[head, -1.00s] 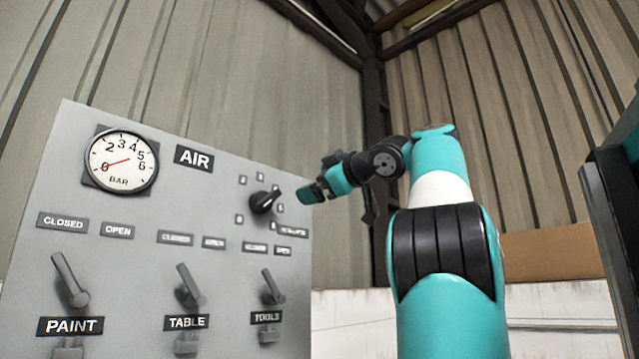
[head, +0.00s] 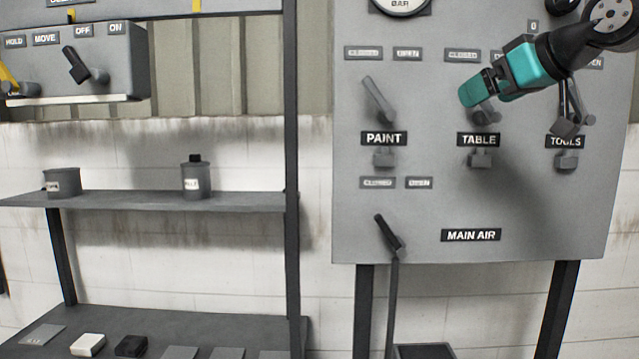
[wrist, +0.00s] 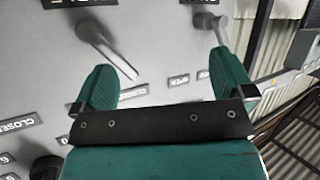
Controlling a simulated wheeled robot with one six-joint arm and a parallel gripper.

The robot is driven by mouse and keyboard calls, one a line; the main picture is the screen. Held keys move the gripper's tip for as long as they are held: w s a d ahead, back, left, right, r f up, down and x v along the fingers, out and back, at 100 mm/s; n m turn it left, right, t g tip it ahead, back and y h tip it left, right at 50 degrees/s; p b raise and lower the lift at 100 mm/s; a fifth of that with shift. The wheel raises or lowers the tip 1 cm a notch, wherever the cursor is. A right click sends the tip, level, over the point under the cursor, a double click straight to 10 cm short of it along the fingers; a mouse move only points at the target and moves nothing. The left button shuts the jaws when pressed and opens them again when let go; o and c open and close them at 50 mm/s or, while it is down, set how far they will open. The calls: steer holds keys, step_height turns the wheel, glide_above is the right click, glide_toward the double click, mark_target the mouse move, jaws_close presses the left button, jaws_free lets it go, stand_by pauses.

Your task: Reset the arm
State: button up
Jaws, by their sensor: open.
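My gripper (head: 474,92) is teal and black and reaches in from the upper right of the head view, in front of the grey air panel (head: 590,215). Its tip overlaps the TABLE valve lever (head: 486,112) in the picture, and I cannot tell how far apart they are. In the wrist view my gripper (wrist: 167,85) has its two teal fingers spread wide, with nothing held between them. A panel lever (wrist: 108,48) shows beyond the fingers, and another lever (wrist: 214,26) shows near the right finger.
The PAINT lever (head: 377,98) and the MAIN AIR lever (head: 388,234) stick out of the panel. A shelf rack (head: 240,202) at left holds a bottle (head: 196,178) and a can (head: 62,182). A switch box (head: 110,62) hangs at upper left.

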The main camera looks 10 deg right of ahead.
steer(key=s+a+f+n+g+y, duration=0.1)
steer(key=s+a+f+g, duration=0.3)
steer(key=a+f, duration=0.55)
steer(key=s+a+f+g+y, duration=0.2)
steer(key=s+a+f+g, duration=0.15)
steer(key=a+f, duration=0.6)
steer(key=s+a+f+n+g+h, duration=0.1)
steer(key=s+a+f+g, duration=0.1)
steer(key=s+f, duration=0.4)
steer(key=s+a+f+g, duration=0.3)
steer(key=s+f, duration=0.4)
steer(key=s, duration=0.3)
steer(key=shift+s+f+n+h+b, duration=0.2)
steer(key=shift+f+n+h+b, duration=0.1)
steer(key=shift+n+h+b, duration=0.1)
steer(key=shift+g, duration=0.25)
